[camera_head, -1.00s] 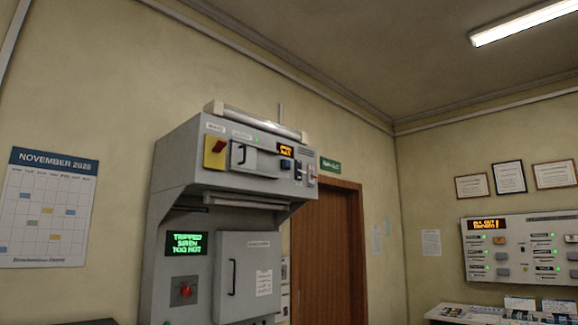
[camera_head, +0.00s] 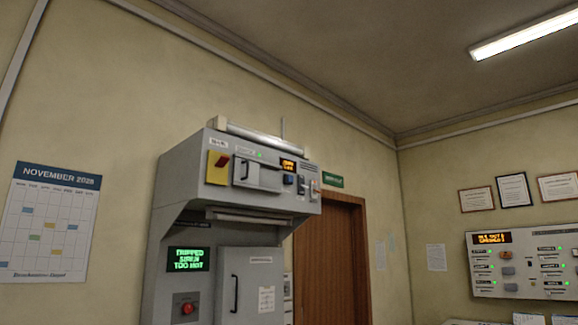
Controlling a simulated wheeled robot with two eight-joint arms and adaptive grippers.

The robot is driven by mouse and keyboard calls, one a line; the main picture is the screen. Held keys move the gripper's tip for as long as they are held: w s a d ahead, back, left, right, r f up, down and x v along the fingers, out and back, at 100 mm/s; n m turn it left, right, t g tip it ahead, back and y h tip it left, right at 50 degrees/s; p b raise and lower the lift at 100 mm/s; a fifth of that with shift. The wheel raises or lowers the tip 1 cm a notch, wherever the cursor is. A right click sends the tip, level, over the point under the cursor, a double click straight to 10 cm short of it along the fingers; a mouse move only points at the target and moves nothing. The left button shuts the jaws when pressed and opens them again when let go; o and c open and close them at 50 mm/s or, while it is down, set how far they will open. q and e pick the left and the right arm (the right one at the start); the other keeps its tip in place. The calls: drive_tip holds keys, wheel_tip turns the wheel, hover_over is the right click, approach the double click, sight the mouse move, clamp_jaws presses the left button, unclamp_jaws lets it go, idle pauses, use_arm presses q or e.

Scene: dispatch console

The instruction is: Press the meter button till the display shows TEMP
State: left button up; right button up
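A grey console cabinet (camera_head: 190,230) stands against the wall left of centre. Its overhanging upper panel has a small amber display (camera_head: 289,165) whose text is too small to read. A blue button (camera_head: 288,179) sits just below that display, with small controls (camera_head: 301,185) to its right; I cannot tell which is the meter button. A green-lettered screen (camera_head: 188,259) lower on the cabinet reads "TRIPPED SIREN TOO HOT". Neither of my grippers is in view.
The upper panel also has a yellow plate with a red switch (camera_head: 218,167) and a handled cover (camera_head: 257,173). A red knob (camera_head: 187,308) and a handled door (camera_head: 250,292) are below. A brown door (camera_head: 328,260) stands behind; another panel (camera_head: 525,262) hangs at right.

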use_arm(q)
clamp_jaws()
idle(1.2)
